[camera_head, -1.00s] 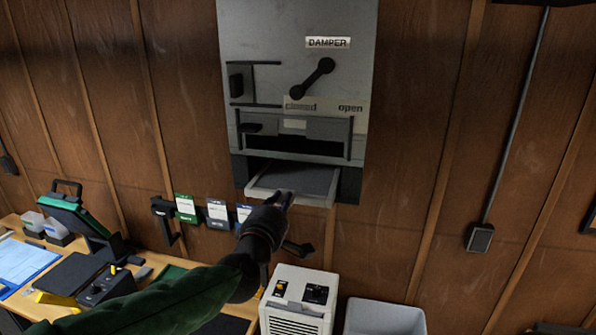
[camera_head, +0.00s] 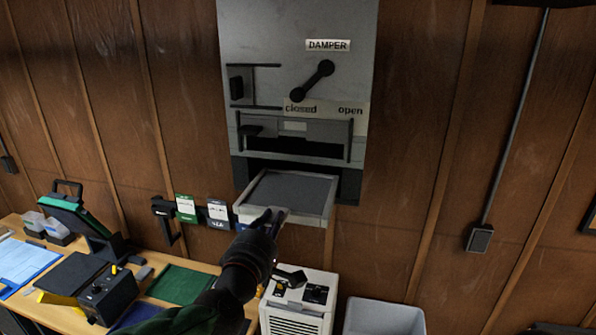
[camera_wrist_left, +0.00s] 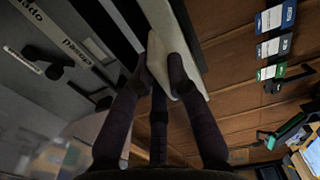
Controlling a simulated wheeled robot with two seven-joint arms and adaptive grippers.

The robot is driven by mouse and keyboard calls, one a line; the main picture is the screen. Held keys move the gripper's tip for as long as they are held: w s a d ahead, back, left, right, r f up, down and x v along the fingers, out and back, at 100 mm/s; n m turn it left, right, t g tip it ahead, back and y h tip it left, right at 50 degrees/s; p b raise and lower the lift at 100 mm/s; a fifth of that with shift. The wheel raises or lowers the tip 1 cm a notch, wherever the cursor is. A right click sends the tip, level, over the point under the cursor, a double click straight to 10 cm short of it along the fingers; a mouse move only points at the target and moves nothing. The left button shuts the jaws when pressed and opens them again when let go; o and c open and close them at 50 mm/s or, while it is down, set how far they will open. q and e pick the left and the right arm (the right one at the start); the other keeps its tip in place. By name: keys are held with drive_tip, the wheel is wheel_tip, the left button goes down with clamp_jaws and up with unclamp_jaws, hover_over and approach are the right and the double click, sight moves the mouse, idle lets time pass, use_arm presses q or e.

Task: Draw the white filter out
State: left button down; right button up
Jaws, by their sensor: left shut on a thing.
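The white filter (camera_head: 325,208), a flat tray-like panel with a pale frame and a grey face, sticks out of the dark slot (camera_head: 345,185) low in the grey duct panel (camera_head: 250,30). Much of it shows in front of the slot; whether its rear edge is still inside is hard to tell. My left gripper (camera_head: 268,217) is shut on its front frame edge, left of the middle. In the left wrist view the fingers (camera_wrist_left: 160,72) pinch the pale frame (camera_wrist_left: 190,82) from both sides. My right gripper is in neither view.
A white slatted unit (camera_head: 297,310) and a grey bin (camera_head: 384,318) stand below. A desk (camera_head: 150,290) with devices is at left. Cards (camera_head: 186,208) hang on the wall beside the filter.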

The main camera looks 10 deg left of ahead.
use_arm(q)
drive_tip(key=shift+s+a+p, duration=0.1)
drive_tip(key=shift+s+p, duration=0.7)
drive_tip(key=shift+s, duration=1.55)
drive_tip(key=shift+s+a+p, duration=0.1)
drive_tip(key=shift+s+p, duration=0.6)
drive_tip(key=shift+s, duration=0.95)
